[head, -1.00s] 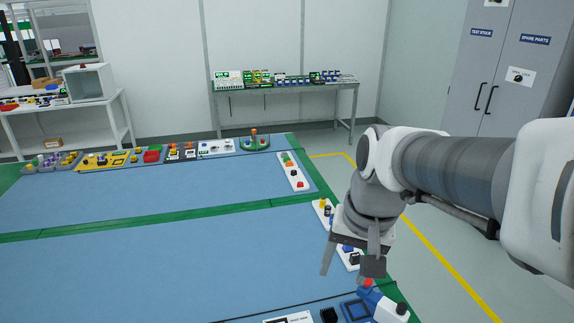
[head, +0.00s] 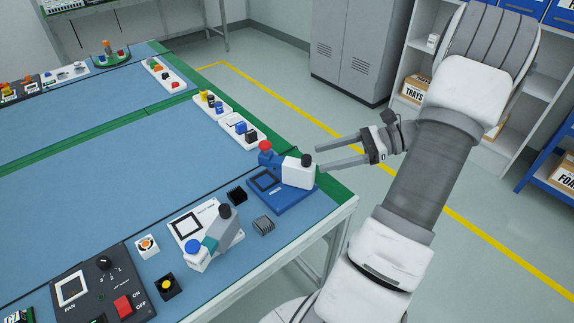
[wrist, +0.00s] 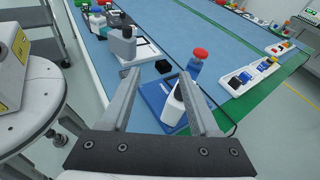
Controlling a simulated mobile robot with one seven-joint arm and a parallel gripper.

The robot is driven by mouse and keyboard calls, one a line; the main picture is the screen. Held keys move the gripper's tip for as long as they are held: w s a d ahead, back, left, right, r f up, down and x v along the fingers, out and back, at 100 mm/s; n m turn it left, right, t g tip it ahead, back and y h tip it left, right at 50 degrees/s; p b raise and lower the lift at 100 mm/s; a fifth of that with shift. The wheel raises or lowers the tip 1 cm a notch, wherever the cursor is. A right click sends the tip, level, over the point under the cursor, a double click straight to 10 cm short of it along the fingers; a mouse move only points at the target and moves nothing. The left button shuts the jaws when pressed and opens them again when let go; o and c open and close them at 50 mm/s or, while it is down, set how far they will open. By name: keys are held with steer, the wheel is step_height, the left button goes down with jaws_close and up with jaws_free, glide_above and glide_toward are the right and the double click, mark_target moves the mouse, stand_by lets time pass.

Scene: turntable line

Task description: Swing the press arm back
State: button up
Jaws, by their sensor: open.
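The press (head: 280,200) is a blue base with a dark framed square, at the table's right edge in the head view. Its press arm (head: 296,172) is a white block with a blue section and a black cap, ending in a red knob (head: 265,146) on the left. In the wrist view the white block (wrist: 172,108) shows between my fingers, partly hidden by the right one, with the red knob (wrist: 200,53) beyond. My gripper (head: 319,159) is open and empty, just right of the black cap; contact is not visible.
A similar white device (head: 197,222) with a blue knob stands to the left. A small black cube (head: 237,195) and a ribbed grey block (head: 263,225) lie between them. White strips with coloured parts (head: 242,130) line the table's right edge. Floor right of the table is open.

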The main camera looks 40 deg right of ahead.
mark_target(295, 164)
steer(key=s+d+f+m+t+b, duration=0.2)
steer(key=s+d+f+m+t, duration=0.3)
steer(key=d, duration=0.3)
steer(key=shift+t+h, duration=0.4)
steer(key=shift+t, duration=0.1)
steer(key=b+x, duration=0.3)
steer(key=x, duration=1.5)
steer(key=shift+d+f, duration=0.1)
steer(key=shift+d, duration=0.05)
jaws_close()
